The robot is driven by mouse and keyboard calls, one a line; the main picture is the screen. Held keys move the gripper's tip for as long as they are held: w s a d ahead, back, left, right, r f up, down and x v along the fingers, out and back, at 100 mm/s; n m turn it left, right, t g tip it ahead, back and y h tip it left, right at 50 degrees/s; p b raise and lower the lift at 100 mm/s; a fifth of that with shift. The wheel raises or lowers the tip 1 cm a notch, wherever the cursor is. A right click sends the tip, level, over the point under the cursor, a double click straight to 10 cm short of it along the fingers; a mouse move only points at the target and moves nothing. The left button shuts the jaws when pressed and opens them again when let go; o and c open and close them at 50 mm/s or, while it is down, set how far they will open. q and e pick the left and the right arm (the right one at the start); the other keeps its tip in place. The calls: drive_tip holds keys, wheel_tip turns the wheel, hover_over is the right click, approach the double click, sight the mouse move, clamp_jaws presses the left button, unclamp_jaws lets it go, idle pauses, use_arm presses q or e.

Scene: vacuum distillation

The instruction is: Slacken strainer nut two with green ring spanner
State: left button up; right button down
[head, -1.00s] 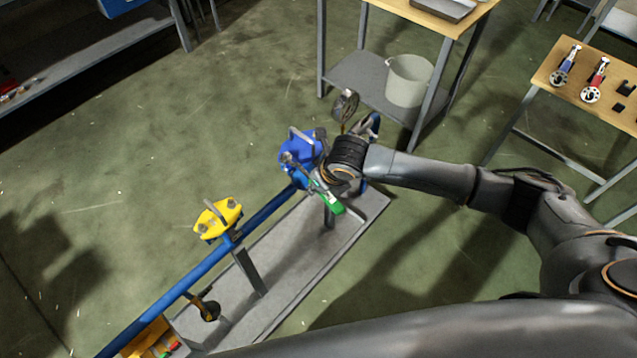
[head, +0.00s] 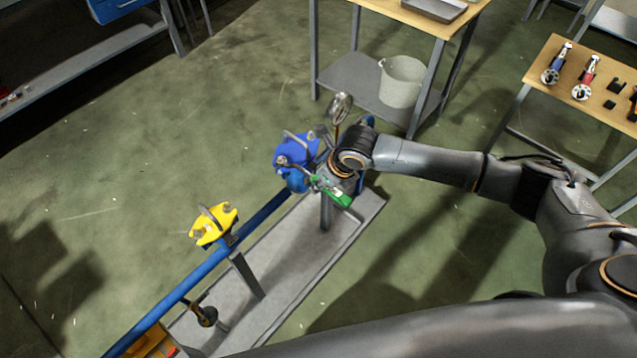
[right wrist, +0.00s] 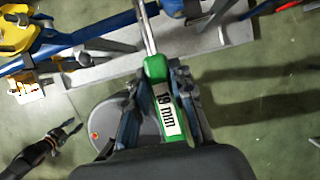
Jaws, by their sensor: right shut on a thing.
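My right gripper (right wrist: 165,105) is shut on the green handle of the ring spanner (head: 338,195); in the right wrist view the handle (right wrist: 157,70) carries a white size label. The spanner's silver shaft runs toward the blue strainer cover (head: 297,150), which has a bar handle and nuts. Its ring end lies by the near-left nut (head: 282,161); I cannot tell if it is seated around it. A yellow cover (head: 213,224) with nuts stands further left on the pipe. My left gripper (right wrist: 68,132) shows small and dark in the right wrist view; its opening is unclear.
A blue pipe (head: 165,325) runs along a grey base plate (head: 275,285). A round gauge (head: 341,106) stands just behind my right gripper. A table with a white bucket (head: 402,82) on its lower shelf is behind. Another table (head: 570,65) holds tools at right. Floor to the left is clear.

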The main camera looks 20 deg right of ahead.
drive_tip(key=shift+w+d+n, duration=0.25)
drive_tip(key=shift+w+n, duration=0.05)
drive_tip(key=w+d+n+b, duration=0.1)
drive_tip(key=b, duration=0.3)
drive_tip(key=shift+w+d+g+y, duration=0.1)
drive_tip(key=shift+d+g+y, duration=0.1)
drive_tip(key=shift+g+y, duration=0.15)
drive_tip(key=shift+r, duration=0.2)
